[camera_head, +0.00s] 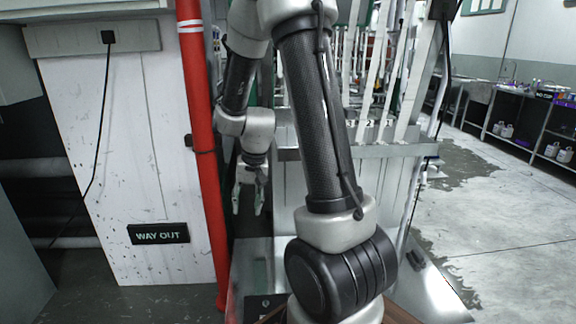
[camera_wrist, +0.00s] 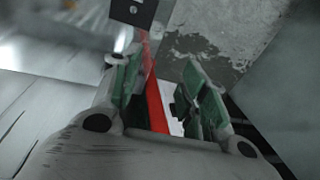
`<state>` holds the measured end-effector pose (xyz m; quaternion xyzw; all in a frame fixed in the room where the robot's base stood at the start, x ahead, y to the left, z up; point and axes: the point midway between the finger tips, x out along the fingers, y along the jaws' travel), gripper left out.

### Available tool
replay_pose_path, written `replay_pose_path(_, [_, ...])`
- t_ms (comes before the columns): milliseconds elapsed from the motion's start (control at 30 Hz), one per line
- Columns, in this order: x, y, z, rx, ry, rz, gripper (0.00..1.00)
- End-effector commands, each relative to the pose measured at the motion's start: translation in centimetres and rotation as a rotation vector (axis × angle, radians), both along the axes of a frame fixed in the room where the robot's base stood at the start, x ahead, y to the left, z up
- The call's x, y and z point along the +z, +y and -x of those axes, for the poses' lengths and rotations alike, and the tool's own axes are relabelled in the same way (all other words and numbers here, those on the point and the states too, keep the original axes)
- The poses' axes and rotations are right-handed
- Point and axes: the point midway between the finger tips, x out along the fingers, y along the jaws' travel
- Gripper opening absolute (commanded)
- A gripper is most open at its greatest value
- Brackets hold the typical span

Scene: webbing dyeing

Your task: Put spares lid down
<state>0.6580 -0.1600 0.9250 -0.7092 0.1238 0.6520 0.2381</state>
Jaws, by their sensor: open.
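My gripper (camera_head: 248,198) hangs fingers down in the head view, beside the red pole and in front of a dark gap. It is open, and its green-padded fingers stand apart in the wrist view (camera_wrist: 168,82). Nothing is held between them; a red strip shows in the gap behind. I cannot make out for certain which surface is the spares lid. A bare metal sheet (camera_head: 262,258) lies low below my gripper, partly hidden by my arm. A small black plate with a pale mark (camera_head: 265,303) is at its near edge; a dark plate (camera_wrist: 133,11) tops the wrist view.
A red pole (camera_head: 203,150) stands close left of my gripper, beside a white panel with a "WAY OUT" sign (camera_head: 159,234). Pale webbing strips (camera_head: 372,75) hang over a metal frame behind my arm. Wet floor (camera_head: 500,240) is open at right, before benches.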

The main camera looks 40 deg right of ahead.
Motion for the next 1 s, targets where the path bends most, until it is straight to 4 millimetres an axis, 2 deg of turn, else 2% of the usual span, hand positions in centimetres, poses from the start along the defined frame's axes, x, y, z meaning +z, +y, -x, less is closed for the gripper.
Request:
replay_pose_path(33, [2.7, 0.4, 0.8, 0.043, -0.034, 0.012, 0.43])
replay_pose_path(200, [9.7, 1.3, 4.9, 0.179, -0.108, 0.056, 0.43])
replay_pose_path(300, [13.0, 1.6, 7.8, 0.254, -0.15, 0.091, 0.43])
replay_pose_path(433, [16.3, 1.8, 12.0, 0.343, -0.203, 0.144, 0.43])
replay_pose_path(600, [18.7, 1.5, 16.7, 0.429, -0.255, 0.209, 0.43])
replay_pose_path(700, [19.2, 1.3, 18.6, 0.458, -0.272, 0.236, 0.43])
replay_pose_path(800, [19.5, 1.2, 19.5, 0.473, -0.282, 0.252, 0.43])
replay_pose_path(1000, [19.5, 1.1, 19.9, 0.479, -0.283, 0.257, 0.43])
